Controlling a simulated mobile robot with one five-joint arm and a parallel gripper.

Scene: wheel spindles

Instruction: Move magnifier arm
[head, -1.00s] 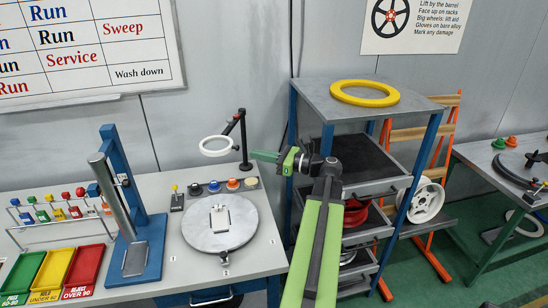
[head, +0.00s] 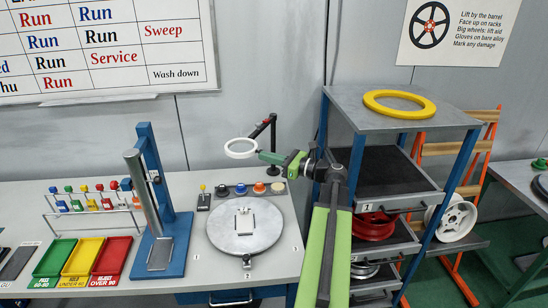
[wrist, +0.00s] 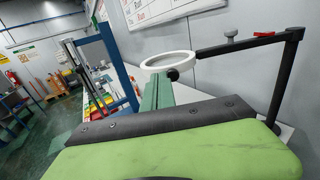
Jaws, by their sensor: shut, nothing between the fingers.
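The magnifier has a white ring (head: 241,148) at the end of a black jointed arm (head: 262,129) on an upright post (head: 273,132) at the bench's back. My gripper (head: 261,155) is shut and empty. Its green tip is at the ring's right edge, in front of the post's lower part; I cannot tell whether they touch. In the wrist view the white ring (wrist: 168,54) shows just beyond the green tip of my gripper (wrist: 158,88). The black arm (wrist: 235,46) runs right from the ring to the post (wrist: 287,80).
A round grey plate (head: 245,236) lies on the bench below, with several coloured knobs (head: 259,188) behind it. A blue-framed stand (head: 158,200) and red, yellow and green trays (head: 82,256) are left. A shelf cart (head: 335,97) with a yellow ring (head: 399,103) stands right.

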